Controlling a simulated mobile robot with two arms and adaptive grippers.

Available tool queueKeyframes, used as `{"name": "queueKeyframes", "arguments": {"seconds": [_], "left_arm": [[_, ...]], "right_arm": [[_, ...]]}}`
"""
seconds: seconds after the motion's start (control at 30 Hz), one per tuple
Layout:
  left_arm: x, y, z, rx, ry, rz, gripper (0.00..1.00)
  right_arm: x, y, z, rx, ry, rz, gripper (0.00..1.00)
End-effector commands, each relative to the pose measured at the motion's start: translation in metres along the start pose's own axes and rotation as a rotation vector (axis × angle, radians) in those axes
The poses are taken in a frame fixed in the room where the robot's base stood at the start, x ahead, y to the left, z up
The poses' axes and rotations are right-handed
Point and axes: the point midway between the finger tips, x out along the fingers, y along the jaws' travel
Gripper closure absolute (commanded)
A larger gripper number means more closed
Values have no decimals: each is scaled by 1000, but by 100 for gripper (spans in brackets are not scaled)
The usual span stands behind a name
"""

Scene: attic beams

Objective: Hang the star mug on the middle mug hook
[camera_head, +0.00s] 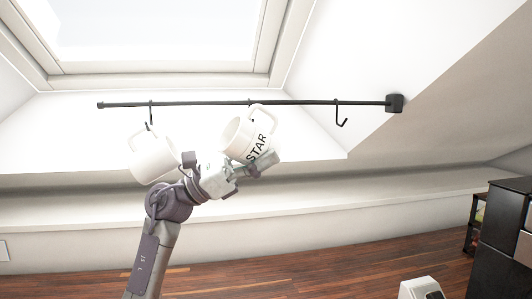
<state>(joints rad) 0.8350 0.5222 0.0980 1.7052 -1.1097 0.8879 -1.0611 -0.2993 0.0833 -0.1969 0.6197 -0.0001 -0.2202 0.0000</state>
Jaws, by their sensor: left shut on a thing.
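The star mug (238,135), cream with "STAR" in black letters, is tilted in my left gripper (243,166). The gripper is shut on it from below. Its handle points up and overlaps the place of the middle mug hook (249,101) on the black rail (205,103). Only the top of that hook shows. I cannot tell whether the handle is around the hook or in front of it. The right hook (341,116) is empty. My right gripper is not in view.
A plain white mug (152,160) is at the left hook (150,112), close to the left of my gripper. The rail ends in a black wall mount (394,103) under the sloping ceiling. Dark cabinets (503,240) stand at far right. Space around the right hook is free.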

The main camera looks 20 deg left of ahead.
Motion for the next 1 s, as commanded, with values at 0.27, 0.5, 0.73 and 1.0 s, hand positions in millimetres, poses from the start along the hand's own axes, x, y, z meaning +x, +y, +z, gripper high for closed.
{"name": "queueKeyframes", "arguments": {"seconds": [0.27,0.5,0.73,1.0], "left_arm": [[-3,16,-5,1,-1,1,76],[-6,28,-11,-1,-2,1,76],[-8,36,-15,2,-2,-1,76],[-9,36,-15,2,-1,0,76]], "right_arm": [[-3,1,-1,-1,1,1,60],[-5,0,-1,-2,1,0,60],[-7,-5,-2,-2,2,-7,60],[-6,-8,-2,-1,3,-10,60]]}}
